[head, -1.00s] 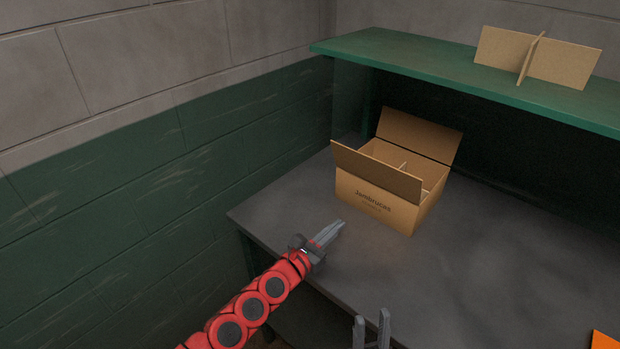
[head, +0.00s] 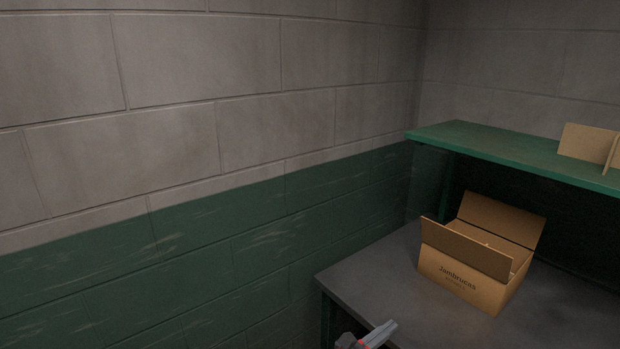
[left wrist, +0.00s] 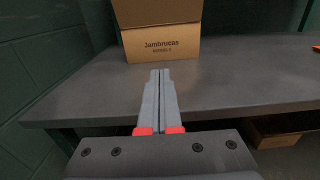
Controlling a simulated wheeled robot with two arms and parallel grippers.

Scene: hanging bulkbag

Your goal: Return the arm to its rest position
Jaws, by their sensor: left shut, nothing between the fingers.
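My left gripper (head: 381,333) shows at the bottom edge of the head view, near the front left corner of the dark table. In the left wrist view its two grey fingers (left wrist: 161,98) are pressed together with nothing between them. They point toward the cardboard box and are apart from it. Most of my left arm is below the head view. My right gripper is in neither view now.
An open cardboard box (head: 466,270) with dividers inside stands on the dark table (head: 385,272). A green shelf (head: 500,148) above holds a cardboard divider (head: 588,143). A block wall (head: 200,230) runs along the left. Another box (left wrist: 285,131) sits below the tabletop.

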